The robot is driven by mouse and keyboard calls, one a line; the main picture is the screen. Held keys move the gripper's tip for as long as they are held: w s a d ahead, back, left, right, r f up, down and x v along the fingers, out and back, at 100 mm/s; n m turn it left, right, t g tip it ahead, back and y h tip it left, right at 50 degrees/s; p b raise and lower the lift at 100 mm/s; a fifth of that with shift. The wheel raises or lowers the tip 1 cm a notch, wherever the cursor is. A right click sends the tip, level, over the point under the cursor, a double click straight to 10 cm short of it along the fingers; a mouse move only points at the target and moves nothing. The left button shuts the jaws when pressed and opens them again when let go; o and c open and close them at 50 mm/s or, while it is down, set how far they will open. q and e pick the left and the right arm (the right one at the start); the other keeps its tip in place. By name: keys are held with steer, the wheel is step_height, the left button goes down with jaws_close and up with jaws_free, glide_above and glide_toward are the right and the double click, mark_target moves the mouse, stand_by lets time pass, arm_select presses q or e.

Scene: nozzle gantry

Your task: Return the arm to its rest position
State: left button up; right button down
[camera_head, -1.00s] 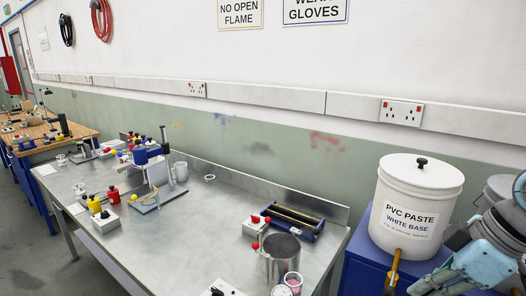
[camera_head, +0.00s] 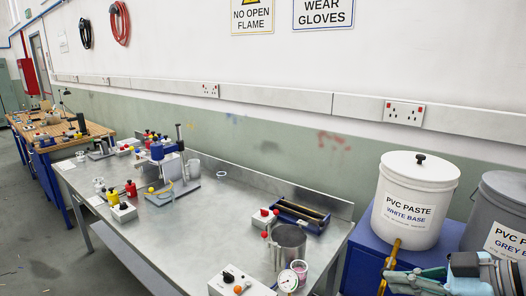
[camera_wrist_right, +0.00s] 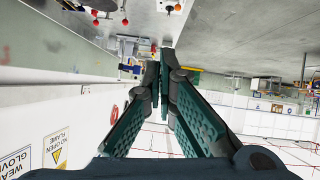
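My right arm (camera_head: 480,272) comes in at the bottom right corner of the head view. Its teal right gripper (camera_head: 390,279) points left, in front of the white paste bucket and the blue cabinet. In the right wrist view the two dark green fingers (camera_wrist_right: 158,77) come together at their tips, with nothing seen between them. The gripper looks shut and empty. My left arm and gripper are not in view.
A white paste bucket (camera_head: 415,200) and a grey one (camera_head: 499,220) stand on a blue cabinet (camera_head: 360,250). The steel bench (camera_head: 200,235) holds a metal pot (camera_head: 288,248), a dial gauge (camera_head: 288,281) and a control box (camera_head: 240,283). The bench's middle is mostly clear.

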steer(key=s+d+f+m+t+h, duration=0.1)
steer(key=d+f+m+t+h, duration=0.2)
steer(key=d+f+m+h, duration=0.35)
steer(key=s+d+f+m+t+h, duration=0.1)
steer(key=d+f+m+t+h, duration=0.25)
steer(key=f, duration=0.55)
steer(key=s+a+f+g, duration=0.5)
steer(key=s+f, duration=0.3)
steer(key=s, duration=0.1)
steer(key=s+a+f+g, duration=0.5)
steer(key=s+f, duration=0.2)
steer(key=s, duration=0.3)
step_height(320, 180, down, 22)
steer(key=s+d+g, duration=0.2)
steer(key=s, duration=0.1)
steer(key=s+f+m+g, duration=0.1)
steer(key=s+f, duration=0.9)
steer(key=s, duration=0.3)
steer(key=shift+f, duration=0.4)
